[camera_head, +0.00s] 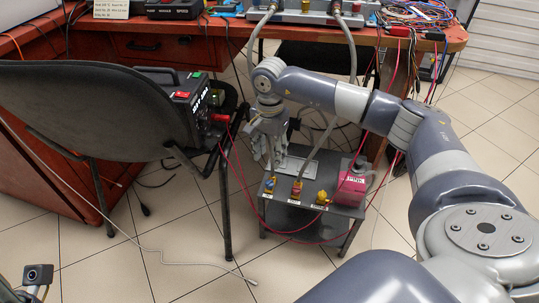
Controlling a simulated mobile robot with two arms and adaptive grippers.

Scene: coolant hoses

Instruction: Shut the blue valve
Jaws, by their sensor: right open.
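The blue valve (269,184) is a small fitting with a blue top and a yellowish body, at the left front of a low grey stand (335,209). My right gripper (268,163) hangs just above and behind it, fingers pointing down, open. A small gap seems to show between fingers and valve, but I cannot tell whether they touch. I cannot make out which way the valve handle is turned. My left gripper is not in view.
A red-topped valve (297,187) and a yellow valve (322,198) stand to the right on the stand, then a pink container (351,189). A grey hose (330,130) and red cables hang close by.

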